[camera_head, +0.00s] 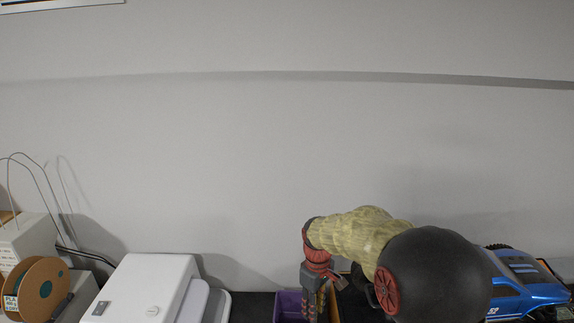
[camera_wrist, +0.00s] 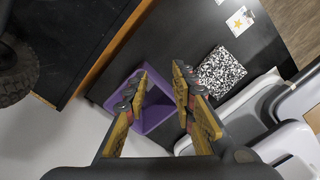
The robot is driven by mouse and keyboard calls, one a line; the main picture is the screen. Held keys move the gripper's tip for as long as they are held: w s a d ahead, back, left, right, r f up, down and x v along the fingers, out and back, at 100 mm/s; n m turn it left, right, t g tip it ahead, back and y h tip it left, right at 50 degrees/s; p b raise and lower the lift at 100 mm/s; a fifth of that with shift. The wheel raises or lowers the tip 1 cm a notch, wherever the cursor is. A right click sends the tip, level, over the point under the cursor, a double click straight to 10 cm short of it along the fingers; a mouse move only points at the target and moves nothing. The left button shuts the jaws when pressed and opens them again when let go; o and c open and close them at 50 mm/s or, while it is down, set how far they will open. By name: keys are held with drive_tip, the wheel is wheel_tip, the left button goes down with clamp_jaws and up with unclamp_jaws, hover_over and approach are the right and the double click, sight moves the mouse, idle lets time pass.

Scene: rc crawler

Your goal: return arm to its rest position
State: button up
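My arm reaches over the work surface in the head view, with my gripper (camera_head: 317,300) pointing down at a purple bin (camera_head: 287,306). In the wrist view my gripper (camera_wrist: 159,76) is open, its two fingers apart with nothing held between them. The purple bin (camera_wrist: 153,118) lies below and between the fingers, partly hidden by them. I cannot tell whether the fingertips are above its rim or inside it.
A blue RC crawler (camera_head: 528,288) stands at the right, partly behind my arm; its tire (camera_wrist: 17,75) shows in the wrist view. A white printer (camera_head: 145,285) and a filament spool (camera_head: 36,290) stand at the left. A patterned notebook (camera_wrist: 221,72) lies on the dark surface.

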drive_tip(key=s+d+m+t+b, duration=0.3)
drive_tip(key=s+b, duration=0.5)
drive_tip(key=s, duration=0.6)
drive_tip(key=s+d+r+m+t+b, duration=0.1)
drive_tip(key=s+d+m+t+b, duration=0.2)
drive_tip(key=s, duration=1.2)
drive_tip(key=d+m+b, duration=0.3)
drive_tip(key=d+b, duration=0.1)
drive_tip(key=b, duration=0.1)
drive_tip(key=shift+d+r+b, duration=0.3)
drive_tip(key=shift+d+b, duration=0.1)
drive_tip(key=shift+s, duration=0.1)
